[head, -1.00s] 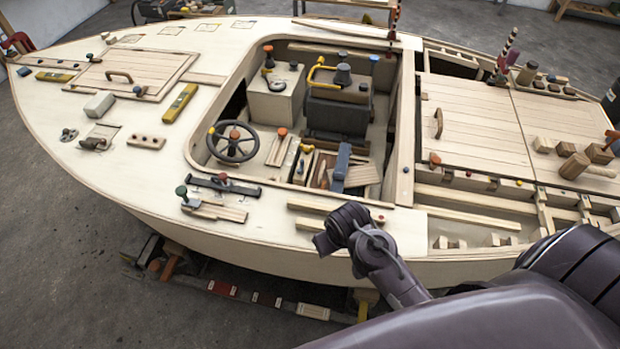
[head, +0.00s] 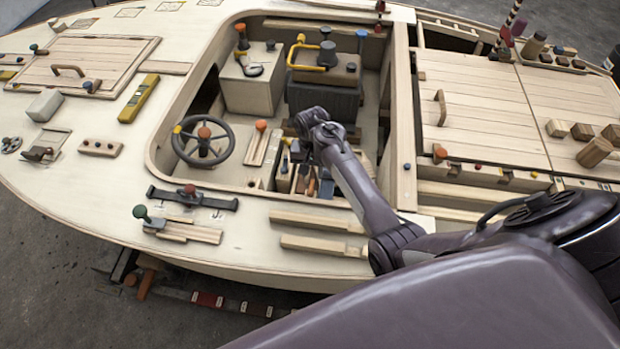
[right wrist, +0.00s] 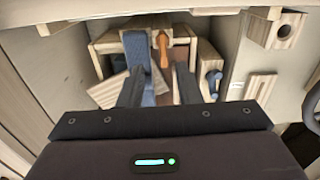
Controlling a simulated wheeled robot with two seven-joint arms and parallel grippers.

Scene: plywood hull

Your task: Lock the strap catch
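I cannot tell for sure which part is the strap catch. A blue-grey strap-like piece (right wrist: 138,50) lies over an open wooden tool box (right wrist: 105,42) in the cockpit. In the head view the box (head: 298,180) shows beside my right arm, which hides much of the strap-like piece. A blue part with a dark end (right wrist: 213,82) sits on the box's side. My right gripper (right wrist: 160,76) is open above the box, its fingers apart with an orange handle (right wrist: 162,46) showing beyond the gap. In the head view its fingertips are hidden. My left gripper is not in view.
The steering wheel (head: 205,141) and an orange-topped lever (head: 258,142) stand left of the box. A console with a yellow handle (head: 305,56) is behind.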

